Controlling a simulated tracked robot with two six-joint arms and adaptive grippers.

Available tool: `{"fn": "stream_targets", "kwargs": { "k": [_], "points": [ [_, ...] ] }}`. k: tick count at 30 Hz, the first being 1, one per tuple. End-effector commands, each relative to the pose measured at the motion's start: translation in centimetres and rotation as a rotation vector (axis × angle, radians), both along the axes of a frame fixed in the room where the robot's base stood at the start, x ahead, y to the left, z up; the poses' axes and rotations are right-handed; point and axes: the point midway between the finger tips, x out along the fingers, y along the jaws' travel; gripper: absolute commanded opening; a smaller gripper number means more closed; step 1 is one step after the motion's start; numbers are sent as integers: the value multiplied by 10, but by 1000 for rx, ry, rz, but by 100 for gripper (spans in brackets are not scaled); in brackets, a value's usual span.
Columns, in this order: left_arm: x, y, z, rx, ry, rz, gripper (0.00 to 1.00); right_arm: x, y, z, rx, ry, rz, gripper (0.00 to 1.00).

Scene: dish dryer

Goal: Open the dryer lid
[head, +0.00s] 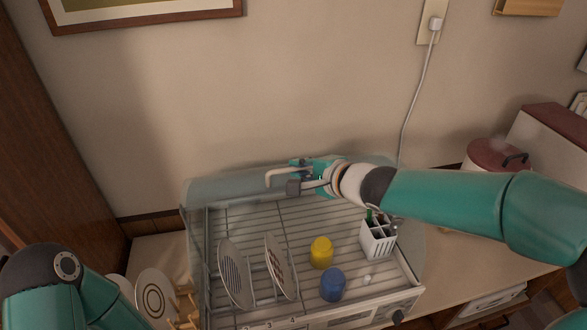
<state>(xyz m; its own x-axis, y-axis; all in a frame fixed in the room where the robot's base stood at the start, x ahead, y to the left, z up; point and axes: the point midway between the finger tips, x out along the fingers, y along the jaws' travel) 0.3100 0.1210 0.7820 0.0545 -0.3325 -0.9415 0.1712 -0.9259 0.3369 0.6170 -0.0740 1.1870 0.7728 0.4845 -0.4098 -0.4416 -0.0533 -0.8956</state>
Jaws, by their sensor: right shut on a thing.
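The dish dryer has a wire rack (265,215) with its interior showing. Its clear lid (225,188) stands along the back edge of the dryer, swung up and back; its clear edges are hard to trace. My right arm reaches in from the right over the dryer's back. My right gripper (305,180) is shut at the lid, around the pale lid handle (279,176); the gripper itself hides part of the contact. Only a part of my left arm shows at the lower left, and its gripper is out of view.
In the rack are two upright plates (235,272), a yellow cup (321,252), a blue cup (332,285) and a white cutlery holder (377,241). Other plates (154,297) stand left of the dryer. A red-lidded pot (497,155) is at the right. The wall is close behind.

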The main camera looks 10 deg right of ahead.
Motion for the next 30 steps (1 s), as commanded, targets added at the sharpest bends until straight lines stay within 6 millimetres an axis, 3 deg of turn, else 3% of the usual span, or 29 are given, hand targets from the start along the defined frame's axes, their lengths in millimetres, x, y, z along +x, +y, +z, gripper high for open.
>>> {"fn": "stream_targets", "kwargs": {
  "k": [11, 12, 16, 30],
  "points": [
    [0, 0, 0, 0, 0, 0, 40, -3, -1, -6, -2, 11, -1, 0],
    [0, 0, 0, 0, 0, 0, 40, -3, -2, -6, -3, 11, -2, 16],
    [0, 0, 0, 0, 0, 0, 40, -3, -3, -5, -2, 10, -4, 37],
    [0, 0, 1, 0, 0, 0, 40, -3, -7, -2, -1, 7, -11, 37]
  ]
}}
